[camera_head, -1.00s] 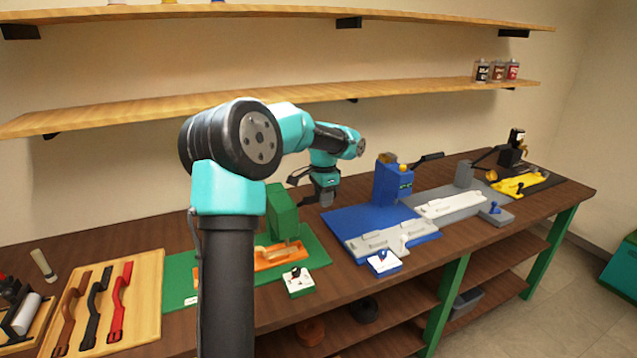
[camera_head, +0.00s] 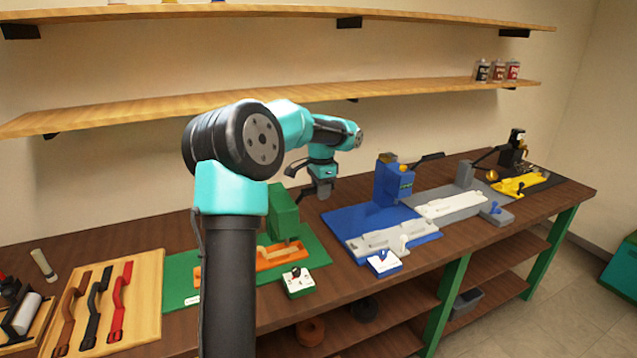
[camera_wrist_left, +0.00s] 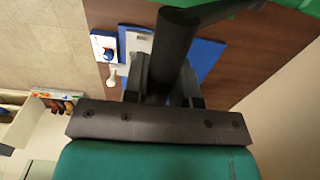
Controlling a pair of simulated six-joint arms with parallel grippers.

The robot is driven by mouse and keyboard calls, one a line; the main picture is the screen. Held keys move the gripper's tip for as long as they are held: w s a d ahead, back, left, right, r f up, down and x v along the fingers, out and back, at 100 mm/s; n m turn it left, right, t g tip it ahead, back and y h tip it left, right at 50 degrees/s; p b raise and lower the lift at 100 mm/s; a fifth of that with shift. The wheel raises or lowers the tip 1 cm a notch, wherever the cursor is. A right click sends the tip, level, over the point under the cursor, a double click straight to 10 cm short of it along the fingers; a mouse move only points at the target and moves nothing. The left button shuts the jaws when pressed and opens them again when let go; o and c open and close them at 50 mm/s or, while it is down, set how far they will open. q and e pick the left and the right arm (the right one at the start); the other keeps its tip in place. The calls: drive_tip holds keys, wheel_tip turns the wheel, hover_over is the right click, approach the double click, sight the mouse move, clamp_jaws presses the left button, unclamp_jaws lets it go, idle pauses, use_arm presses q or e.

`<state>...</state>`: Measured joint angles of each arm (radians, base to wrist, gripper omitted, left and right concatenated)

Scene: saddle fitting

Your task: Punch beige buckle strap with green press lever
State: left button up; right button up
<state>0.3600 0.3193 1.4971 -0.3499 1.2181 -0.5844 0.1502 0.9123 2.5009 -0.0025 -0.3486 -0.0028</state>
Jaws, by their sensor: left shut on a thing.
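The green press (camera_head: 283,212) stands on a green base plate (camera_head: 181,276) near the middle of the bench. A beige strap (camera_head: 280,249) lies in the orange fixture (camera_head: 268,262) at the foot of the press, partly hidden by my arm. My left gripper (camera_head: 321,190) is above and to the right of the press. The left wrist view shows its fingers shut on a dark lever handle (camera_wrist_left: 176,45), with a green part at that view's top right corner. The lever's joint to the press is hidden. My right gripper is not in view.
A white control box (camera_head: 298,281) sits before the green base. A blue press (camera_head: 392,184) with its blue plate (camera_head: 350,222) stands to the right, grey and yellow stations beyond. A wooden board (camera_head: 148,335) with brown, black and red straps lies left. Shelves run along the wall behind.

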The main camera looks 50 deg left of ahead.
use_arm(q)
drive_tip(key=shift+a, duration=0.1)
drive_tip(key=shift+o, duration=0.4)
drive_tip(key=shift+w+a+r, duration=0.25)
drive_tip(key=shift+a+r, duration=0.35)
drive_tip(key=shift+r, duration=0.2)
drive_tip(key=shift+o, duration=0.6)
drive_tip(key=shift+a+r, duration=0.1)
drive_tip(key=o, duration=0.5)
drive_tip(key=shift+o, duration=0.2)
drive_tip(key=shift+r, duration=2.85)
